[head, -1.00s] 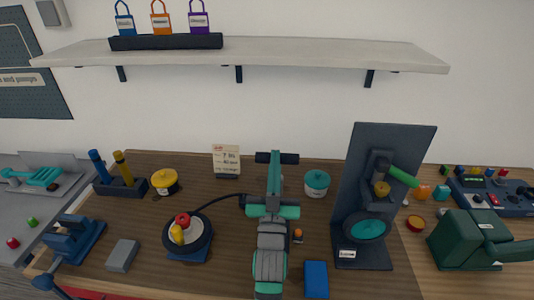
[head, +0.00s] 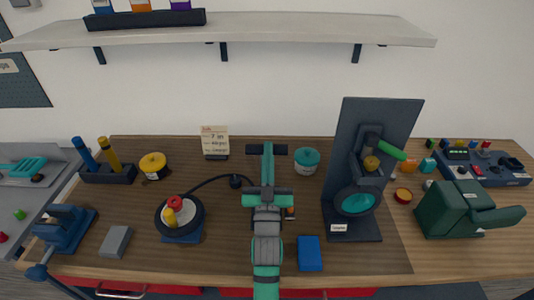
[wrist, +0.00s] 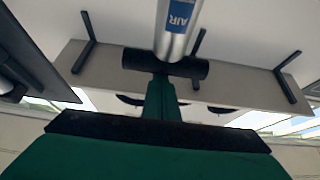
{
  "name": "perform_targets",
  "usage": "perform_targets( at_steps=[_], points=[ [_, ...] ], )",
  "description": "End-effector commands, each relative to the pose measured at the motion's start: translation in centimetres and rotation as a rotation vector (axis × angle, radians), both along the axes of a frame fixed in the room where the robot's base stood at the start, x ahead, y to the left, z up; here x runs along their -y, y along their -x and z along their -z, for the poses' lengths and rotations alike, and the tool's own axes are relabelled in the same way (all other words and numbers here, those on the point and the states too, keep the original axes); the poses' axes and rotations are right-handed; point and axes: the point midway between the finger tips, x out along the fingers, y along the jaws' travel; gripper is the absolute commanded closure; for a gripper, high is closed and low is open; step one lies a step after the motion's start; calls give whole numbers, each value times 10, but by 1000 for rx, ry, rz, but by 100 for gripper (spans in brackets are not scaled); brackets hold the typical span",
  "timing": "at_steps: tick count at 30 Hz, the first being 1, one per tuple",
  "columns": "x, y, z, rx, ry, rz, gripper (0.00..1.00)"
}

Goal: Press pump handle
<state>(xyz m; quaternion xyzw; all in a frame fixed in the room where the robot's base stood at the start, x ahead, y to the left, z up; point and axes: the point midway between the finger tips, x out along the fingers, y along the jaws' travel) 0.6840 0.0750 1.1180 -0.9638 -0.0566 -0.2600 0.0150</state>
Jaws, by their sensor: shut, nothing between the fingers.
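The black bar-shaped pump handle (head: 254,150) lies crosswise at the far end of my gripper (head: 267,148) in the head view. In the wrist view the handle (wrist: 138,62) crosses in front of a silver cylinder (wrist: 178,35) with a blue AIR label. My shut green fingers (wrist: 162,86) overlap the middle of the handle; the views do not settle whether they touch it. Nothing is held. My arm hides most of the pump body and its base in the head view. A black hose (head: 214,183) runs from the wheel (head: 164,234) towards the pump.
A card (head: 215,142) stands behind the hose. A teal pot (head: 307,161) and a tall dark panel stand (head: 385,115) are to the right. A blue block (head: 309,254) lies near the front edge. The wall shelf (head: 290,25) runs above the bench.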

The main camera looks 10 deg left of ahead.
Motion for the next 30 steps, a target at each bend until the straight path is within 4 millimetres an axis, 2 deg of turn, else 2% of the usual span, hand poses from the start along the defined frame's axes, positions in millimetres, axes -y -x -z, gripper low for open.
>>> perform_targets(
  at_steps=[7,21,30],
  points=[
    [2,5,-38,10,-2,1,100],
    [9,66,-1,9,0,2,100],
    [11,89,12,12,-1,1,100]
  ],
)
